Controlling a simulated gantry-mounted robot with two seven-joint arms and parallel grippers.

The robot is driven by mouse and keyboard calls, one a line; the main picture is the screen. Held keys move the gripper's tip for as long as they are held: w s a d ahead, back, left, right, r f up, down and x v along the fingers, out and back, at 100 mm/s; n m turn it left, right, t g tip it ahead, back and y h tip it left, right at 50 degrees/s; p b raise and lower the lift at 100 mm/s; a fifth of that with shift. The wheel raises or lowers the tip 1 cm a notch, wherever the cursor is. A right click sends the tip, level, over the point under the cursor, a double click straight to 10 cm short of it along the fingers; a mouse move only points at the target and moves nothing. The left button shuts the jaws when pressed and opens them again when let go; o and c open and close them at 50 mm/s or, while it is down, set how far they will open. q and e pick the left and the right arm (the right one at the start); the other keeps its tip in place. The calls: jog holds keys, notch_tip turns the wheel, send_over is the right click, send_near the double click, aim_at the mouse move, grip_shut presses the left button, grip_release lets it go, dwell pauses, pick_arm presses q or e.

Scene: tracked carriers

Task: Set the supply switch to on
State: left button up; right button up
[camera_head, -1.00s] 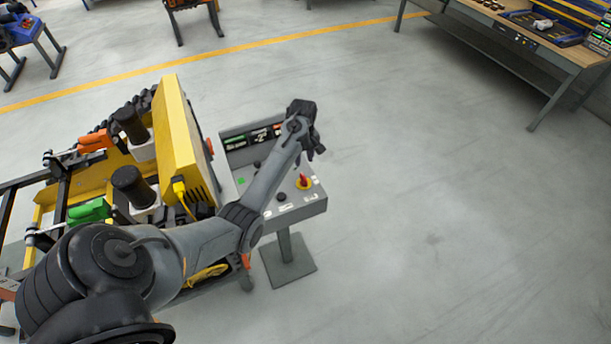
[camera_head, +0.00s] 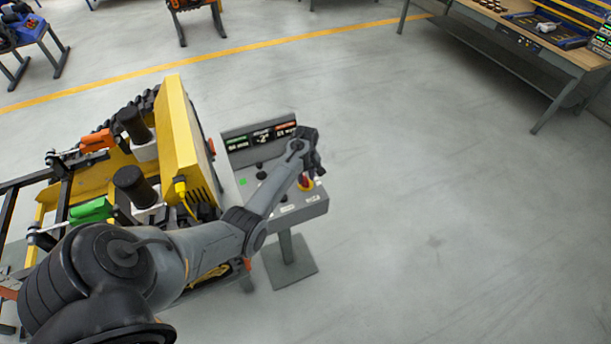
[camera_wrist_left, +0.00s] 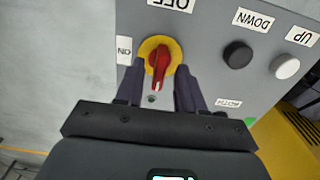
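The supply switch is a red rotary knob (camera_wrist_left: 158,66) on a yellow ring, on the face of a grey control box (camera_head: 310,203). In the left wrist view its handle lies nearly upright, in line with the upside-down OFF label (camera_wrist_left: 170,4). The ON label (camera_wrist_left: 124,49) is to its left. In the head view the knob (camera_head: 305,184) is partly hidden by my left gripper (camera_head: 317,169). In the left wrist view, that gripper (camera_wrist_left: 160,77) is open, one finger on each side of the knob. I cannot tell whether they touch it. My right gripper is not in view.
Black (camera_wrist_left: 237,54) and white (camera_wrist_left: 284,66) push buttons marked DOWN and UP sit beside the switch. A display panel (camera_head: 261,139) stands behind the box. A yellow machine frame (camera_head: 177,140) is close on the left. The floor to the right is clear.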

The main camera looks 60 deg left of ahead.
pick_arm(q)
jog(key=shift+c, duration=0.4)
grip_shut()
